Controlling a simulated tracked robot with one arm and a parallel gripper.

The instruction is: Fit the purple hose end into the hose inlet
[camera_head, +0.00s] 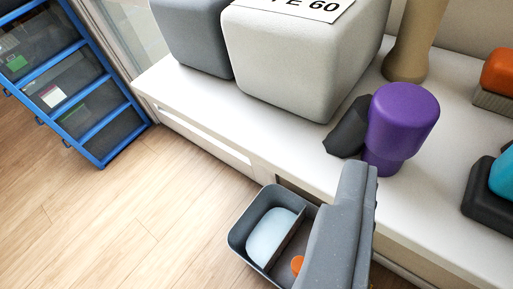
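A purple rounded cylinder (401,118) with a narrower lower part, likely the purple hose end, appears upright over the front part of the white shelf. I cannot tell whether it rests there or is held. A dark angular piece (347,131) sits against its left side, partly hidden behind it; it may be a finger of my gripper, but I cannot be sure. A grey arm-like part, probably mine, rises from the bottom edge and ends just below the purple piece. No clear pair of fingertips shows. I cannot make out the hose inlet.
A light grey block (287,62) marked "E 60" and a darker grey block (193,35) stand on the white shelf (172,86). A tan column (416,40) stands behind. Orange (499,72) and turquoise (504,172) items are at right. Wooden floor (120,215) is clear at left.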

